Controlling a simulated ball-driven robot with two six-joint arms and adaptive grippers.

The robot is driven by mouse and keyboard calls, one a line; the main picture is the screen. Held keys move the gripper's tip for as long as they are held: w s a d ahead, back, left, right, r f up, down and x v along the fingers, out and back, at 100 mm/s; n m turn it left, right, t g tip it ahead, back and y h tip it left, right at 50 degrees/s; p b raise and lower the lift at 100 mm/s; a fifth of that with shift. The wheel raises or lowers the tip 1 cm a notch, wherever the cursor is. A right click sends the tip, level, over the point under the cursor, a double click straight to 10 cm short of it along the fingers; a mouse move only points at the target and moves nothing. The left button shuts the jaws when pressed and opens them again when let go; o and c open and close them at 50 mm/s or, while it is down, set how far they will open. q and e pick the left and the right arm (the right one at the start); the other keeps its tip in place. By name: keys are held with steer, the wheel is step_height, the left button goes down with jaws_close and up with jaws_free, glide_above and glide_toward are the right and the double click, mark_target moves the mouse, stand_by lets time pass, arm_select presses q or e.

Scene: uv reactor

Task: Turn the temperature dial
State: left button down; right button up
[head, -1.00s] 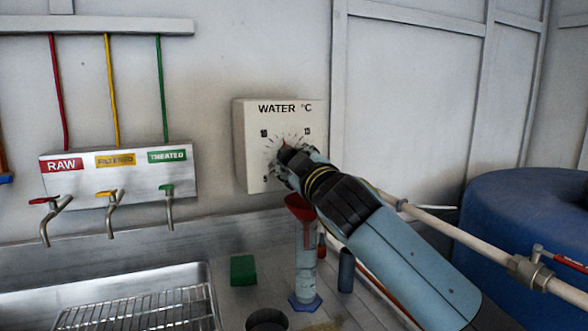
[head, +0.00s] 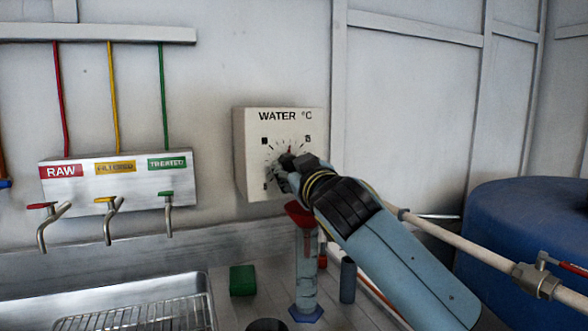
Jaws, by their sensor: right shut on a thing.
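The temperature dial sits on the front of a cream box (head: 248,122) marked WATER °C, on the back wall. Tick marks and a red pointer (head: 290,151) show above the dial's knob, pointing roughly straight up. My right gripper (head: 287,167) is at the dial, shut on its knob, its arm coming in from the lower right. The gripper hides most of the knob and the lower right of the scale. My left gripper is not in view.
A measuring cylinder (head: 306,270) with a red funnel (head: 299,214) stands just below my right gripper. A green block (head: 243,280) and a dark cylinder (head: 347,281) stand nearby. A pipe (head: 450,237) runs behind my arm towards a blue tank (head: 530,225). Taps and a sink are at left.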

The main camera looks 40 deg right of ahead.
steer(key=shift+f, duration=0.15)
steer(key=o, duration=1.1)
steer(key=shift+o, duration=0.2)
steer(key=v, duration=1.2)
